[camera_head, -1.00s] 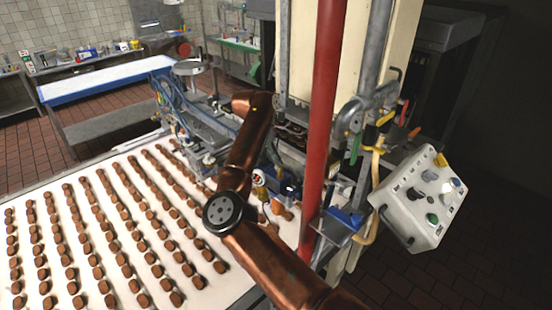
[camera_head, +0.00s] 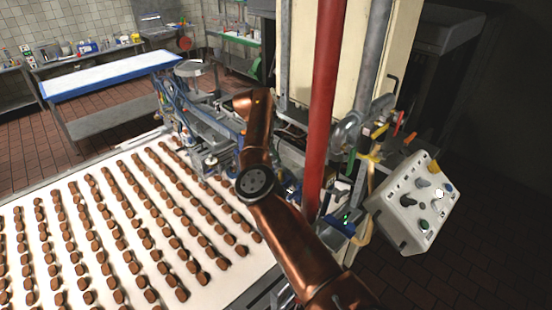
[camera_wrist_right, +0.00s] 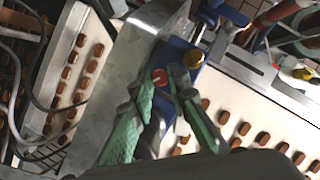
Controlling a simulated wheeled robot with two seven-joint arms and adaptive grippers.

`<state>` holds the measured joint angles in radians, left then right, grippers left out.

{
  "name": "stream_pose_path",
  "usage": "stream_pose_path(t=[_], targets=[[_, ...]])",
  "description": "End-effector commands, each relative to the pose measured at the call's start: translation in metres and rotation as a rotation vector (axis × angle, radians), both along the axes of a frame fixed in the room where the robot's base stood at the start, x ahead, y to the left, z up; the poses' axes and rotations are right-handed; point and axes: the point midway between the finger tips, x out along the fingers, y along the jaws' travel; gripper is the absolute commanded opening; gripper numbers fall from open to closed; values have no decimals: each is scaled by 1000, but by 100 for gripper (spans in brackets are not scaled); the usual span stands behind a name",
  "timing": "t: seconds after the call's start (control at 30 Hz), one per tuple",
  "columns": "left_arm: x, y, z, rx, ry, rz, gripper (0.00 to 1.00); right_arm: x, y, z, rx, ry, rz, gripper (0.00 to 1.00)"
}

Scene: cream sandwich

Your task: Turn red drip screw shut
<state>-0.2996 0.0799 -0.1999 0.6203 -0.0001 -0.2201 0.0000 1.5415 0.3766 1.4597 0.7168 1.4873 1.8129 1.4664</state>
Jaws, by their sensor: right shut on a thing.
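The red drip screw (camera_wrist_right: 158,77) shows as a small red head in the right wrist view, beside a blue block (camera_wrist_right: 184,50). My right gripper (camera_wrist_right: 161,80), with green fingers, is shut on the red screw, one finger on each side of it. A brass-coloured knob (camera_wrist_right: 195,59) stands on the blue block, just past the right finger. In the head view my copper right arm reaches to the machine, but its fingers and the red screw cannot be made out there. My left gripper is in neither view.
A white belt (camera_head: 18,200) with rows of brown pieces fills the lower left. A red pole (camera_head: 325,100) stands close to the right of my arm. A grey control box (camera_head: 418,207) is farther right. Loose cables (camera_wrist_right: 30,90) hang at the left of the wrist view.

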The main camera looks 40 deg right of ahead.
Motion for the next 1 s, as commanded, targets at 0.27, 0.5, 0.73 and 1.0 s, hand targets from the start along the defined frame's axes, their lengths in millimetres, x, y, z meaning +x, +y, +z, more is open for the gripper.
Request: stream_pose_path(t=[0.27, 0.5, 0.73, 1.0], targets=[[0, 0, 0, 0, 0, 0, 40, 1, -1, 2, -2, -5, -4, 0], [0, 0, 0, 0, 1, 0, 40, 1, 0, 1, -2, -5, -3, 24], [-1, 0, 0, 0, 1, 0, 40, 0, 0, 1, -1, -2, -3, 33], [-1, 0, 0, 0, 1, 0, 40, 1, -1, 6, 20, -8, 25, 33]])
